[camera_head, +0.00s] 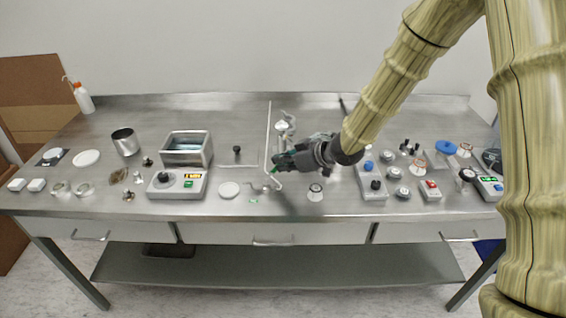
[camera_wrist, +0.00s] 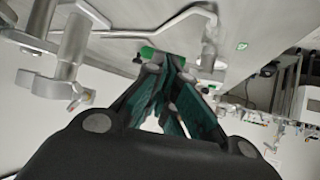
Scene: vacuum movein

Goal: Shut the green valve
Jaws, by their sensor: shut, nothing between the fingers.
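My gripper (camera_head: 280,162) is low over the middle of the steel table, at a thin pipe fitting, and points left. In the wrist view its dark fingers with teal pads (camera_wrist: 168,66) are shut and hold nothing. A small green part (camera_wrist: 147,52), which looks like the green valve's handle, shows just beyond the fingertips beside a silver pipe (camera_wrist: 208,35). It is very close to the fingers; I cannot tell whether they touch. In the head view my gripper mostly hides the valve, so its handle angle is unclear there.
The steel table (camera_head: 235,120) is crowded. A metal-framed box (camera_head: 187,148) and a hotplate (camera_head: 177,184) stand left of my gripper. Several knobs and a grey panel (camera_head: 372,181) are at right. A thin upright rod (camera_head: 268,125) stands close behind.

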